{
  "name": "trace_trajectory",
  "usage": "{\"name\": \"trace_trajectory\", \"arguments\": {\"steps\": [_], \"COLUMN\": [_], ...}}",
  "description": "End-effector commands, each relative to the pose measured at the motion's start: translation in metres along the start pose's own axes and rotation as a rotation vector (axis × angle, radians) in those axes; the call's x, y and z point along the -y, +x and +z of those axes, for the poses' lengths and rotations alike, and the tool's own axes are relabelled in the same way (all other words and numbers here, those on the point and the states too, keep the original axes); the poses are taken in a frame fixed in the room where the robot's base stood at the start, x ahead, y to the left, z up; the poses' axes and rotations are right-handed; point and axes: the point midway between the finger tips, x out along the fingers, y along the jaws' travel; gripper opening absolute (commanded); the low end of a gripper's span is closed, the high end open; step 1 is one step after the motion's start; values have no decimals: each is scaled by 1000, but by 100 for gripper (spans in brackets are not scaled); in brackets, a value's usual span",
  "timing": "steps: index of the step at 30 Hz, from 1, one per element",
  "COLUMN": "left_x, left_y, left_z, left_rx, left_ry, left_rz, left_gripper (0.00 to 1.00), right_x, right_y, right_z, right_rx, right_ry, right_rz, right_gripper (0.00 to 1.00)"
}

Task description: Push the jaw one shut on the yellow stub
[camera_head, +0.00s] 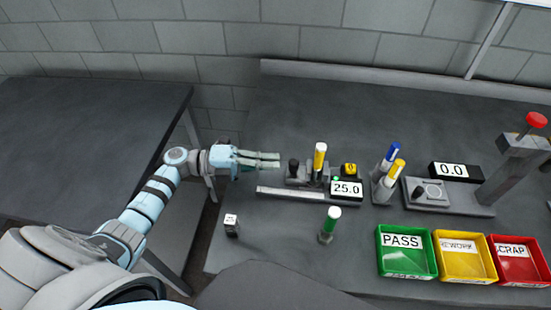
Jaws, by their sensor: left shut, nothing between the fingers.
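The yellow stub (320,156), with a white top, stands upright in a small fixture (312,183) on the dark bench. A black knob-like part (293,166) sits at the fixture's left side; it looks like the jaw, but I cannot tell how far it is from the stub. My left gripper (277,160) is shut and empty, its fingers pointing right. The fingertips appear just left of the black part, with a small gap in the picture. I cannot tell their height exactly. My right gripper is not in view.
A green stub (330,224) stands nearer. Other stubs (393,160), a gauge post (515,168) and green (408,270), yellow and red bins are to the right. The bench behind is clear.

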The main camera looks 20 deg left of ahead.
Motion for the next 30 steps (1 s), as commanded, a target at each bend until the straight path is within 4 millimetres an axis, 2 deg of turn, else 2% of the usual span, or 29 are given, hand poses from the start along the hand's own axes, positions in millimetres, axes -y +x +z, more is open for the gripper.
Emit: {"name": "trace_trajectory", "arguments": {"steps": [5,15,20,30], "left_x": [0,-1,-1,-2], "left_y": [16,18,28,23], "left_z": [0,0,0,1], "left_rx": [1,0,-1,-3], "left_ry": [-1,0,2,1], "left_rz": [0,0,-1,1], "left_gripper": [0,0,0,0], "right_x": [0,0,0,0], "right_y": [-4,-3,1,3], "right_z": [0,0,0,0], "right_rx": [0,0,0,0], "right_ry": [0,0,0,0], "right_rz": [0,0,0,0], "right_gripper": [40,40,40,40]}}
